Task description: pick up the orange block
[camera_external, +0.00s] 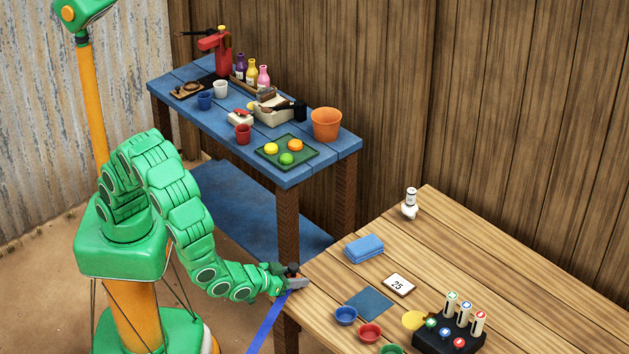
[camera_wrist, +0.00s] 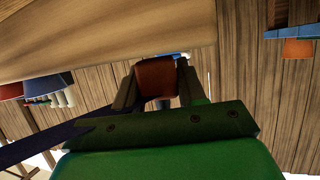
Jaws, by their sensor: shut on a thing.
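The orange block (camera_wrist: 156,77) shows dark red-orange in the wrist view, between the two fingers of my gripper (camera_wrist: 156,88). The fingers are shut on it, one on each side. In the camera_external view my gripper (camera_external: 296,283) is at the near left corner of the wooden table (camera_external: 330,262). The block cannot be made out there, and I cannot tell from these views whether it touches the table.
The wooden table holds a blue cloth stack (camera_external: 364,248), a "25" card (camera_external: 398,285), small bowls (camera_external: 369,333) and a black rack (camera_external: 448,335). A blue strap (camera_external: 267,326) runs down beside my gripper. A blue bench (camera_external: 290,178) with an orange pot (camera_external: 326,124) stands behind.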

